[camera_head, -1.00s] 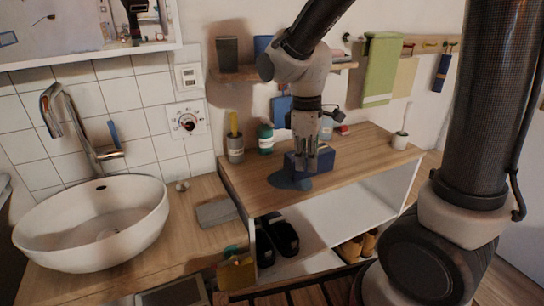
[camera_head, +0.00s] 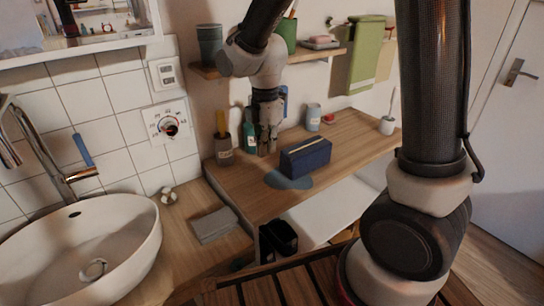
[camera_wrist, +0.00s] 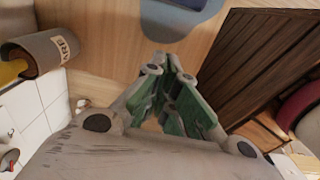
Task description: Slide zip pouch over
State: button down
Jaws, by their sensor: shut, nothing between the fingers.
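The zip pouch (camera_head: 306,158), a dark blue box-shaped case with a pale zip line along its top, lies on the wooden shelf top behind and to the right of a flat blue-grey patch (camera_head: 288,181). My gripper (camera_head: 267,150) points down to the left of the pouch, apart from it, near the bottles. Its fingers are shut and empty. In the wrist view my gripper (camera_wrist: 170,72) has its green-padded fingers over bare wood. The blue-grey patch (camera_wrist: 180,18) shows at the top edge there, with a sliver of dark blue on it.
A grey cup (camera_head: 224,152) with a yellow item and a green bottle (camera_head: 249,139) stand close to my gripper. A light blue cup (camera_head: 313,117), a red item (camera_head: 328,119) and a white brush holder (camera_head: 387,125) stand farther right. The sink (camera_head: 85,245) is left. A wall shelf (camera_head: 290,58) hangs above.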

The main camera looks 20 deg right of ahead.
aim_at(323, 140)
notch_tip(323, 140, down, 9)
jog(key=shift+s+r, duration=0.1)
jog(key=shift+r, duration=0.1)
jog(key=shift+w+d+f, duration=0.15)
jog(key=shift+w+d, duration=0.05)
jog(key=shift+d, duration=0.35)
jog(key=shift+w+d+f, duration=0.15)
jog(key=shift+w+d, duration=0.05)
jog(key=shift+d, duration=0.35)
jog(key=shift+w+d, duration=0.3)
jog(key=shift+d, duration=0.5)
jog(key=w+d, duration=0.2)
jog(key=d, duration=0.4)
jog(key=w+d, duration=0.1)
jog(key=d, duration=0.4)
jog(key=w+d, duration=0.2)
jog(key=d, duration=0.4)
jog(key=shift+w+d, duration=0.3)
jog(key=shift+w, duration=0.05)
